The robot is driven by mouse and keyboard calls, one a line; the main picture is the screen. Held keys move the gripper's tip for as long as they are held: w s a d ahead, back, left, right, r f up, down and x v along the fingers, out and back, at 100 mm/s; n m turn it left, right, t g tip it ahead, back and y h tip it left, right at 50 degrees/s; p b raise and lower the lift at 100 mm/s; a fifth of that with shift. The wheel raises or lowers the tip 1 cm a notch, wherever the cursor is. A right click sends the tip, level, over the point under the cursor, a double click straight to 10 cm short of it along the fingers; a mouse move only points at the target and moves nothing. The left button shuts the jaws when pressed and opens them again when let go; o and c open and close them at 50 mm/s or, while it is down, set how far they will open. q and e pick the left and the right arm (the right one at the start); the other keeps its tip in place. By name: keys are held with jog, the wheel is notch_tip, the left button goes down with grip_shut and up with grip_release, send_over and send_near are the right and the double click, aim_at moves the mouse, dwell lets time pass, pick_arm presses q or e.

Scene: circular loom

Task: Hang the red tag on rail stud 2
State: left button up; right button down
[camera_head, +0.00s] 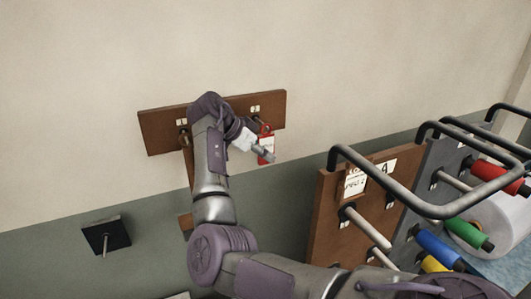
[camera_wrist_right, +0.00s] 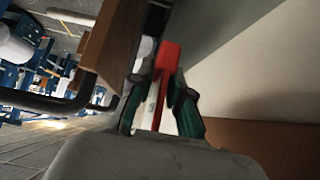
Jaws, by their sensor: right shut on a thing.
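The red tag (camera_head: 266,147) with a white face is at the right part of the brown wall rail (camera_head: 225,108) in the head view, below the label "2" (camera_head: 255,108). My right gripper (camera_head: 262,153) is beside the tag, and it is shut on the tag. In the right wrist view the red tag (camera_wrist_right: 168,62) is between the dark fingers of my right gripper (camera_wrist_right: 160,98). A red loop shows at the tag's top, close to the rail. I cannot tell whether the loop is around the stud. The label "1" (camera_head: 182,122) is on the rail's left part. My left gripper is not in view.
A brown panel (camera_head: 325,215) with a bent dark handle (camera_head: 345,160) stands to the right. Beyond it are red (camera_head: 492,172), green (camera_head: 465,232) and blue (camera_head: 437,248) spools. A black square plate with a peg (camera_head: 106,236) is on the wall at left.

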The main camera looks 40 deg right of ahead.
jog(key=shift+f, duration=0.1)
jog(key=c, duration=1)
grip_release()
jog(key=shift+a+r+p, duration=0.4)
jog(key=shift+r, duration=0.1)
jog(key=shift+s+a+r+p, duration=0.15)
jog(key=shift+a+r+p, duration=0.65)
jog(key=shift+a+r, duration=0.3)
jog(key=shift+s+a+r+p, duration=0.15)
jog(key=shift+a+r+p, duration=0.7)
jog(key=shift+a, duration=0.35)
